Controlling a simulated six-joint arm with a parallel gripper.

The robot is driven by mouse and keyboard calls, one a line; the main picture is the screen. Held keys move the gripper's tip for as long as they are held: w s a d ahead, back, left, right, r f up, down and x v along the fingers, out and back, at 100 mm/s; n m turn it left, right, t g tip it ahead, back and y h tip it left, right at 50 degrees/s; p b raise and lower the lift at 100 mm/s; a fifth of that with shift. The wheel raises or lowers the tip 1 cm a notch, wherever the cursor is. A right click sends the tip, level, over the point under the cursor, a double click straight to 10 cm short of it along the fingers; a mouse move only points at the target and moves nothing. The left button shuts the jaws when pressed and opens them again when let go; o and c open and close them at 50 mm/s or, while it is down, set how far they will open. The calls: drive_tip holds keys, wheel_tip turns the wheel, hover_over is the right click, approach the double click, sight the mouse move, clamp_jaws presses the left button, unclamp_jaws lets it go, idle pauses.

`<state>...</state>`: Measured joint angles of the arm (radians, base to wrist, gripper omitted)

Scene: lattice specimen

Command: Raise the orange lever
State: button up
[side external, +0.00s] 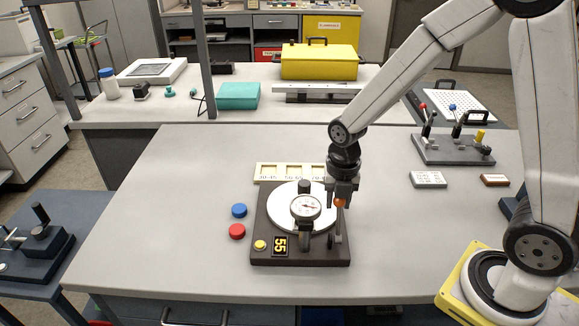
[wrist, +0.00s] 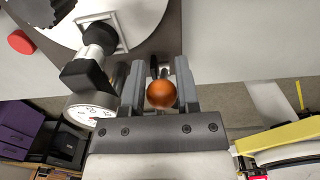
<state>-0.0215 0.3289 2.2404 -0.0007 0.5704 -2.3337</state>
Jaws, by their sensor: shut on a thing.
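The orange lever's round knob (side external: 340,203) is at the right side of a dark base plate (side external: 300,257) with a white disc (side external: 287,222) and a dial gauge (side external: 306,207). My gripper (side external: 343,192) points down over this side of the plate, its fingers at the knob. In the wrist view the orange knob (wrist: 161,94) sits between the two grey fingers (wrist: 160,82), and my gripper is shut on it. The gauge (wrist: 92,110) is close to the left finger. The lever's rod is mostly hidden.
A cream tray (side external: 268,172) is behind.

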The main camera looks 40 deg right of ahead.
drive_tip(key=o, duration=0.9)
drive_tip(key=shift+r, duration=0.1)
drive_tip(key=shift+r, duration=2.65)
